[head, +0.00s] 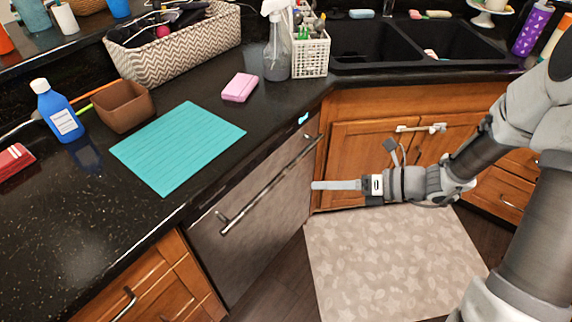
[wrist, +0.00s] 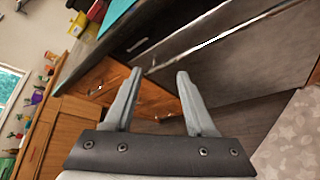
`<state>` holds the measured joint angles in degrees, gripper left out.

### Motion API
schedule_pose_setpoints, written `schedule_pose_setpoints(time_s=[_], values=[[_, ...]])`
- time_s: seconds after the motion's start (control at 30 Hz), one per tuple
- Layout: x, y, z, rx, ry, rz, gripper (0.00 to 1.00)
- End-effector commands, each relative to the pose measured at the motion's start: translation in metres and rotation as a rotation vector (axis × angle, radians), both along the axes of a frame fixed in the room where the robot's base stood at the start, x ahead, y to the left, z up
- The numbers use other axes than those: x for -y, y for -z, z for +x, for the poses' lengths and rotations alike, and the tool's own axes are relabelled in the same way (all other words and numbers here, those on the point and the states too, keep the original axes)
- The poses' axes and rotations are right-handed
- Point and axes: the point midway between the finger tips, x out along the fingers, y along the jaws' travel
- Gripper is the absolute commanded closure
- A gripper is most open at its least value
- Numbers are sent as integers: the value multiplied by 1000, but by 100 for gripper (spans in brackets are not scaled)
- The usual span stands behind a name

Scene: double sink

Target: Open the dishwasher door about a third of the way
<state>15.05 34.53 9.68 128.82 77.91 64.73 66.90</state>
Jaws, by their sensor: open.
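The dishwasher door (head: 250,228) is a dark grey metal panel under the black counter, left of the sink cabinets in the head view. It looks shut and upright. Its long bar handle (head: 262,189) runs across the upper part. In the wrist view the door (wrist: 255,68) fills the upper right, and the handle (wrist: 205,43) crosses above the fingers. My gripper (head: 314,185) is in front of the door's right part in the head view. In the wrist view its two fingers (wrist: 158,74) are spread, with nothing between them, and appear apart from the handle.
The black counter edge (head: 190,200) overhangs the door. A patterned mat (head: 385,255) covers the floor in front of the sink cabinet (head: 350,140). Wooden drawers (head: 135,290) with bar handles flank the dishwasher at left. A teal mat (head: 178,145) lies on the counter above.

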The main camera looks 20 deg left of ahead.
Motion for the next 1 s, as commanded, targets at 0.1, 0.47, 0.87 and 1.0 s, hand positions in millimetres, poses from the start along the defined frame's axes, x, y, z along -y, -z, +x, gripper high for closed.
schedule_pose_setpoints(time_s=[0.1, 0.47, 0.87, 1.0], values=[[-1, 45, 20, -230, 180, 115, 44], [7, 118, 54, -632, 507, 328, 44], [-38, 134, 74, -657, 524, 341, 44], [-66, 140, 85, -656, 523, 341, 44]])
